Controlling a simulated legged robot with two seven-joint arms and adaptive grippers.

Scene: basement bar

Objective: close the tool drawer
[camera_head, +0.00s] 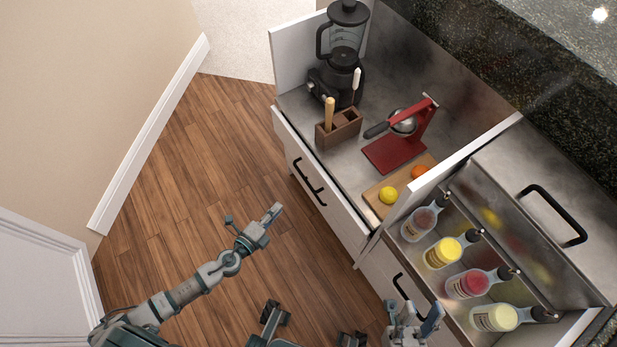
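Two white drawer fronts with black handles show: a left one (335,207) below the steel worktop and a right one (378,275) below the bottle rack. I cannot tell which is the tool drawer; no drawer interior with tools is visible. My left gripper (274,213) hangs over the wooden floor, to the left of the left drawer front and apart from it; its finger opening is unclear. My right gripper (415,314) is at the bottom, close to the right drawer front and its handle (408,296). Its fingers are spread with nothing seen between them; contact with the drawer is unclear.
A blender (345,62), wooden holder (339,130), red citrus press (395,155) and cutting board (374,198) with fruit stand on the worktop. Several bottles (443,253) sit in the rack beside a lidded steel bin (525,185). The floor on the left is clear.

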